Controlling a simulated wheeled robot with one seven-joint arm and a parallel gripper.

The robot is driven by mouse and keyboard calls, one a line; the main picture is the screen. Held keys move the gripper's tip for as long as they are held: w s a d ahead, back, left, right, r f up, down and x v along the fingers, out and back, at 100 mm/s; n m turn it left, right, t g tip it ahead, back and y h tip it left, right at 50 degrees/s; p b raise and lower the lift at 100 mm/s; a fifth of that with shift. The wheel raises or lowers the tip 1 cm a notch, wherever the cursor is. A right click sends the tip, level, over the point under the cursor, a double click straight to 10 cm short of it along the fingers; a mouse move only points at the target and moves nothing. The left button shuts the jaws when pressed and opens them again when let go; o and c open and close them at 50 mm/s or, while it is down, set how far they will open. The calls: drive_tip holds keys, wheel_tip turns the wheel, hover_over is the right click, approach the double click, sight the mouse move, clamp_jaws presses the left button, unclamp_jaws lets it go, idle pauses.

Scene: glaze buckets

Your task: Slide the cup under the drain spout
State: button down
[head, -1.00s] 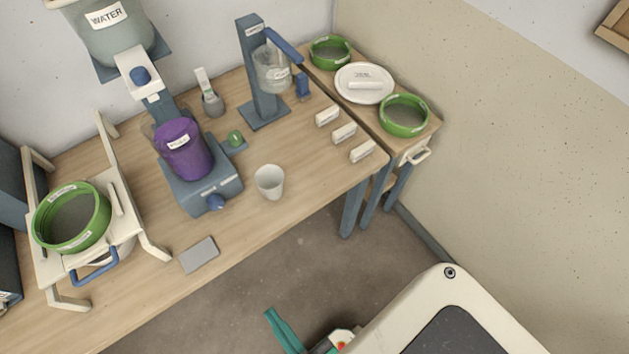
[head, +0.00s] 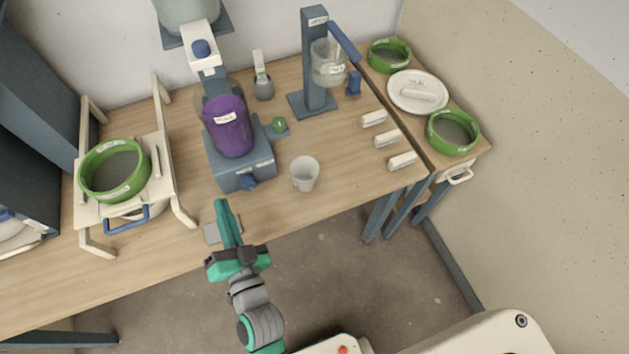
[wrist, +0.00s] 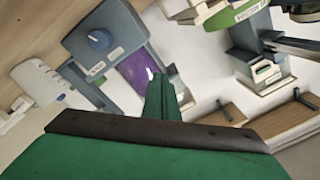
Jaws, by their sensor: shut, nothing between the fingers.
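The white cup (head: 305,174) stands upright on the bench in the head view, right of the grey-blue base (head: 240,172) that carries the purple bucket (head: 230,128). My gripper (head: 222,206) is shut and empty, left of and apart from the cup, in front of the base. Its fingers also show in the wrist view (wrist: 160,97), where the purple bucket (wrist: 135,70) lies beyond them. I cannot pick out the cup there.
A flat grey pad (head: 212,234) lies partly behind my gripper at the bench's front edge. A white rack with a green-rimmed sieve (head: 84,182) stands left. A stand with a clear vessel (head: 328,66) is behind the cup. Several white blocks (head: 386,139) lie right; bench around the cup is clear.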

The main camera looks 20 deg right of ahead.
drive_tip(key=w+a+r+n+g+y, duration=0.1)
drive_tip(key=w+a+r+n+y, duration=0.3)
drive_tip(key=r, duration=0.3)
drive_tip(key=w+a+r+n+g+y, duration=0.1)
drive_tip(key=w+a+r+n+y, duration=0.1)
drive_tip(key=w+r+y, duration=0.4)
drive_tip(key=w+a+r+n+g+y, duration=0.1)
drive_tip(key=w+a+r+n+y, duration=0.2)
drive_tip(key=r, duration=0.6)
drive_tip(key=s+d+f+n+g+h, duration=0.3)
drive_tip(key=d+f+g+h, duration=0.4)
drive_tip(key=d+f+g, duration=0.55)
drive_tip(key=s+d+f+m+g+h, duration=0.1)
drive_tip(key=s+d+f+h, duration=0.15)
drive_tip(key=d, duration=0.45)
drive_tip(key=s+d+f+m+g+h, duration=0.1)
drive_tip(key=s+d+f+h, duration=0.1)
drive_tip(key=s+d+f, duration=0.3)
drive_tip(key=s+d+f+m+g+h, duration=0.1)
drive_tip(key=s+d+h, duration=0.2)
drive_tip(key=d, duration=0.5)
drive_tip(key=shift+y, duration=0.25)
wheel_tip(320, 180, down, 9)
drive_tip(key=shift+w+f, duration=0.15)
drive_tip(key=w, duration=0.2)
drive_tip(key=shift+w+a, duration=0.15)
drive_tip(key=shift+w, duration=0.25)
drive_tip(key=shift+w+a+r, duration=0.1)
drive_tip(key=shift+w+r, duration=0.1)
drive_tip(key=shift+w, duration=0.3)
